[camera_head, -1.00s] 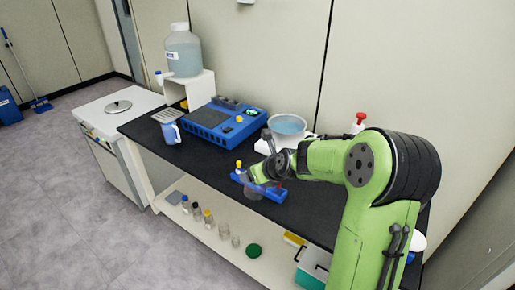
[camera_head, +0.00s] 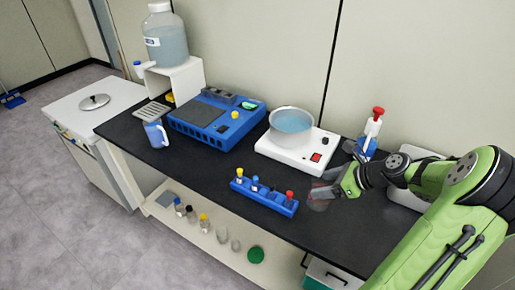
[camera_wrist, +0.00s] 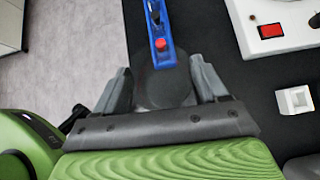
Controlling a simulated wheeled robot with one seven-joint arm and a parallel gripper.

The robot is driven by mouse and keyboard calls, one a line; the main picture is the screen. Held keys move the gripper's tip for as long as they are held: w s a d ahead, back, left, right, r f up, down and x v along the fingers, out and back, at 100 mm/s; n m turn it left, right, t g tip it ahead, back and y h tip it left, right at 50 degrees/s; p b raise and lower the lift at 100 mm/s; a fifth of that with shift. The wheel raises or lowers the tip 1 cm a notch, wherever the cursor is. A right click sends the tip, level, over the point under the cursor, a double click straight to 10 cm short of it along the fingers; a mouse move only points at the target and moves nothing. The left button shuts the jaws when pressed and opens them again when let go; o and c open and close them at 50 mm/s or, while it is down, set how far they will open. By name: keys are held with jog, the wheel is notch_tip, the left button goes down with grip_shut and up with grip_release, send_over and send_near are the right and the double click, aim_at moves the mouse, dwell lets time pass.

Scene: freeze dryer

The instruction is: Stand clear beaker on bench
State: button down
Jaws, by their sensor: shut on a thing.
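My gripper (camera_head: 335,190) is shut on the clear beaker (camera_head: 319,197), to the right of the blue vial rack over the black bench (camera_head: 225,168). In the wrist view the beaker (camera_wrist: 165,88) is a faint grey, see-through round shape between the two fingers of my gripper (camera_wrist: 163,90). Its outline is faint, and I cannot tell whether its base touches the bench or is a little above it. The black bench top also shows in the wrist view (camera_wrist: 225,65).
The blue rack (camera_head: 265,198) with capped vials is close left of the beaker. A white hotplate (camera_head: 290,155) with a water bath (camera_head: 292,122) stands behind. A red-topped dispenser bottle (camera_head: 371,130) is at back right. A lower shelf (camera_head: 190,238) holds several small bottles.

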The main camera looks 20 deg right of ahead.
jog(key=shift+n, duration=0.3)
jog(key=f+b, duration=0.1)
jog(key=f, duration=0.2)
jog(key=s+d+f+b, duration=0.1)
jog(key=f, duration=0.3)
jog(key=d+f+b, duration=0.1)
jog(key=f, duration=0.2)
jog(key=shift+s+f+b, duration=0.15)
jog(key=shift+s+b, duration=0.25)
jog(key=shift+a+f, duration=0.1)
jog(key=shift+a, duration=0.05)
jog(key=shift+c, duration=0.2)
grip_release()
